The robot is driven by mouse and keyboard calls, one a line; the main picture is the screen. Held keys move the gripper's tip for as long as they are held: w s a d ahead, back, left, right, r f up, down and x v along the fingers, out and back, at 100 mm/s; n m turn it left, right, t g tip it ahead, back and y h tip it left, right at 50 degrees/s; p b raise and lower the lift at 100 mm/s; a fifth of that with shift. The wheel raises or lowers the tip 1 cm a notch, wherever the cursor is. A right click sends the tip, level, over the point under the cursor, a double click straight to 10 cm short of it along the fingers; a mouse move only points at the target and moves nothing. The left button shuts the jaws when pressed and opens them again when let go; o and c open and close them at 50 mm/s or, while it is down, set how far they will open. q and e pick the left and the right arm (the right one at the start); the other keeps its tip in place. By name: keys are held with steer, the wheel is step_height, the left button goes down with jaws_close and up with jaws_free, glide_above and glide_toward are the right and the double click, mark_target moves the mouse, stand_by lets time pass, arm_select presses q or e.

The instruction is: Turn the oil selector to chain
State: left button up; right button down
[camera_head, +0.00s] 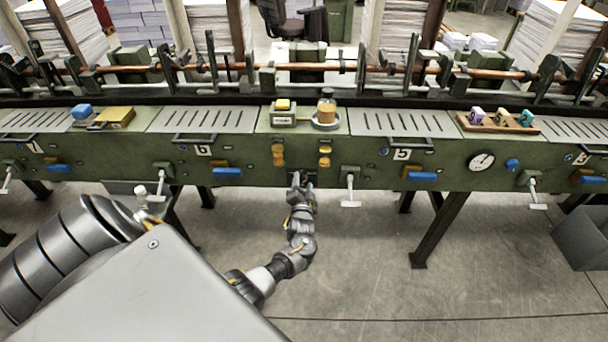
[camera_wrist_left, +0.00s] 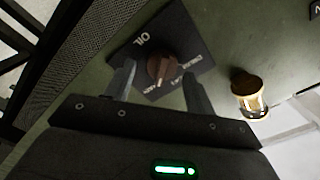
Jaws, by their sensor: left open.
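The oil selector is a reddish-brown knob (camera_wrist_left: 162,68) on a black square plate (camera_wrist_left: 140,42) lettered OIL. More white lettering lies along the plate's lower edge, small and tilted; I cannot read it surely. A pale mark on the knob seems to face that lower lettering. My left gripper (camera_wrist_left: 159,80) is open, with one finger on each side of the knob; I cannot tell whether they touch it. In the head view my left gripper (camera_head: 303,181) is at the green machine's front panel and hides the selector. My right gripper is not in view.
A brass-capped glass fitting (camera_wrist_left: 249,95) sticks out right of the plate. In the head view, amber fittings (camera_head: 324,157) are above my gripper and a white T-handle (camera_head: 350,186) hangs to its right. A bottle (camera_head: 326,107) stands on the machine top. The floor in front is clear.

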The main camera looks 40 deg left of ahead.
arm_select(q)
steer(key=shift+s, duration=0.1)
steer(key=v, duration=1)
steer(key=shift+s+d, duration=0.2)
steer(key=shift+s, duration=0.05)
steer(key=s+d+f+g+h, duration=0.2)
steer(key=s+d+f+h, duration=0.1)
steer(key=f, duration=0.5)
steer(key=s+d+f+g+h, duration=0.1)
steer(key=s+d+f+h, duration=0.2)
steer(key=f, duration=0.6)
steer(key=s+d+f+g+h, duration=0.2)
steer(key=s+d+f, duration=0.15)
steer(key=f, duration=0.45)
steer(key=s+f+g+h, duration=0.1)
steer(key=s+f, duration=0.3)
steer(key=s, duration=0.7)
steer(key=s+d+f+g+h, duration=0.1)
steer(key=s+f+g, duration=0.3)
steer(key=s, duration=0.8)
steer(key=s+d+f+g, duration=0.1)
steer(key=s+f+g, duration=0.2)
steer(key=s, duration=0.9)
step_height(320, 180, down, 4)
steer(key=shift+s+r+h, duration=0.15)
steer(key=shift+r+h, duration=0.1)
steer(key=shift+h, duration=0.15)
